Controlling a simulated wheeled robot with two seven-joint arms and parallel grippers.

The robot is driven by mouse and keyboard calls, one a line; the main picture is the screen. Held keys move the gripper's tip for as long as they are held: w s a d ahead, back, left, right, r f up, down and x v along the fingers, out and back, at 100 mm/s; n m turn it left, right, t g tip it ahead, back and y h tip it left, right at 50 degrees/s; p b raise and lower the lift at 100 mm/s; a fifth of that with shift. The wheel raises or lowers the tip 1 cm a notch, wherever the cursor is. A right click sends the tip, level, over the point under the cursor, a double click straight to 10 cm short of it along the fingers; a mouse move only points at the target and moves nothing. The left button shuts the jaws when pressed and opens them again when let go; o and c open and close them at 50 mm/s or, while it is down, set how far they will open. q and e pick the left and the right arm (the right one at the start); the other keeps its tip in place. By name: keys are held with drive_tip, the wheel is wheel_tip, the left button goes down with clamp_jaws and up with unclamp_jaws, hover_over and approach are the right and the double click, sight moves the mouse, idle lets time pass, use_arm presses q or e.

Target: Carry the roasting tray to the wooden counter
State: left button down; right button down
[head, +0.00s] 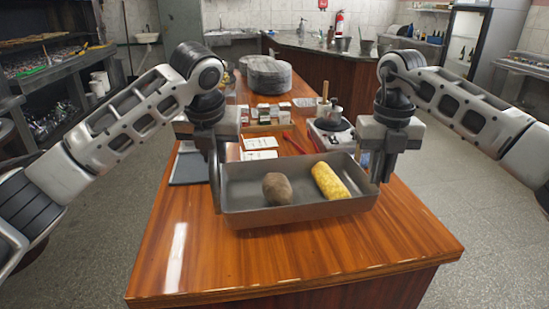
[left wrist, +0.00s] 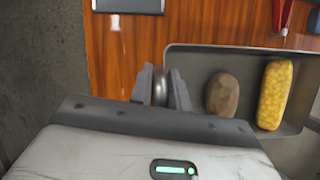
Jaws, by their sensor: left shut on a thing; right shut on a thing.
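The grey roasting tray (head: 300,212) is level over the near part of the wooden counter (head: 190,260). A brown potato (head: 277,188) and a yellow corn cob (head: 330,181) lie in it. My left gripper (head: 214,180) is shut on the tray's left end, and my right gripper (head: 377,168) on its right end. In the left wrist view my left fingers (left wrist: 161,90) close at the tray's edge (left wrist: 205,48), with the potato (left wrist: 222,93) and corn (left wrist: 275,95) beside them. I cannot tell whether the tray's underside touches the counter.
Behind the tray are small boxes (head: 262,143), red tongs (head: 293,141), a scale-like device (head: 331,130) and a dark flat board (head: 189,168). A round grey stack (head: 269,74) stands farther back. The counter's front strip is bare.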

sight(210, 153)
use_arm(q)
drive_tip(key=shift+a+f, duration=0.1)
drive_tip(key=shift+a, duration=0.1)
use_arm(e)
drive_tip(key=shift+w+d+f, duration=0.1)
drive_tip(key=shift+d, duration=0.15)
